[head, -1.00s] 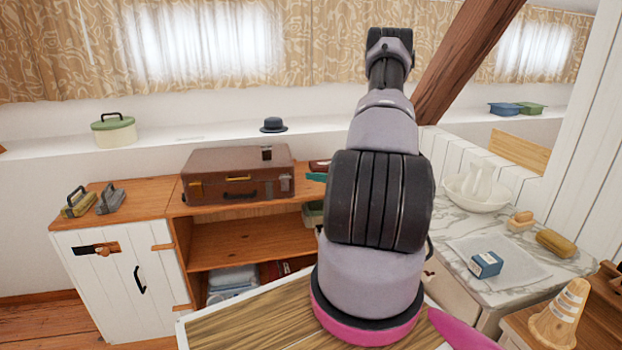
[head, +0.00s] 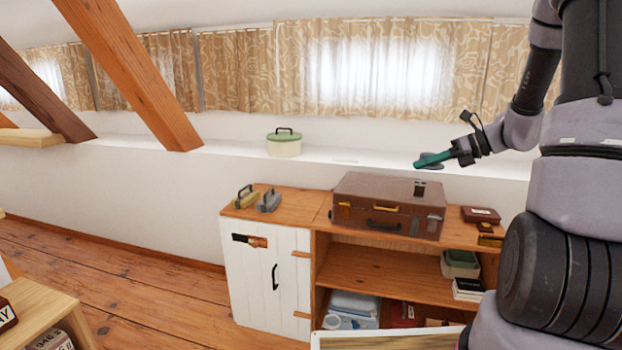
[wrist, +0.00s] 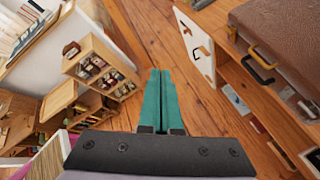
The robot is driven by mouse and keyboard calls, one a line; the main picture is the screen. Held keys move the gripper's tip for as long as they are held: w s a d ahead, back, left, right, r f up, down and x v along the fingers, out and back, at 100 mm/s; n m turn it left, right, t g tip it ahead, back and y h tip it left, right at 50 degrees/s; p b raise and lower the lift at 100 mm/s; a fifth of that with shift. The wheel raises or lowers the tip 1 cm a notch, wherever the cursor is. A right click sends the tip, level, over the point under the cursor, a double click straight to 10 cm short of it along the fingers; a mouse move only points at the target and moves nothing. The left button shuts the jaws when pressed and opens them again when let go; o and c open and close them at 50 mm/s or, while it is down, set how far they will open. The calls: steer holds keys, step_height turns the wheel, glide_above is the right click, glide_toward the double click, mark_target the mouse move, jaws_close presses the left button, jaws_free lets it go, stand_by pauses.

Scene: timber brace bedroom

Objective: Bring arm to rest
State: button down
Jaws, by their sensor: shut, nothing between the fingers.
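My gripper (head: 432,160) shows at the right of the head view, with green fingers pointing left, in front of the window ledge and above the brown suitcase. In the wrist view my gripper (wrist: 160,88) has its two green fingers pressed together with nothing between them, over the wooden floor. My arm is bent and fills the right side of the head view. The fingers appear apart from everything around them.
A brown suitcase (head: 385,209) lies on the wooden cabinet (head: 300,208), with two handled blocks (head: 256,200) to its left. A green-lidded pot (head: 284,145) stands on the ledge. A small bookshelf (wrist: 98,75) shows in the wrist view. The floor (head: 140,295) at left is clear.

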steer(key=s+a+r+n+t+h, duration=0.1)
steer(key=s+r+n+h, duration=0.3)
steer(key=s+r+n, duration=0.4)
steer(key=s+a+r+n+h, duration=0.4)
steer(key=s+r+n, duration=0.4)
steer(key=s+n, duration=0.7)
steer(key=shift+a+n+t+h, duration=0.2)
steer(key=shift+n+t+h, duration=0.25)
steer(key=shift+n, duration=0.75)
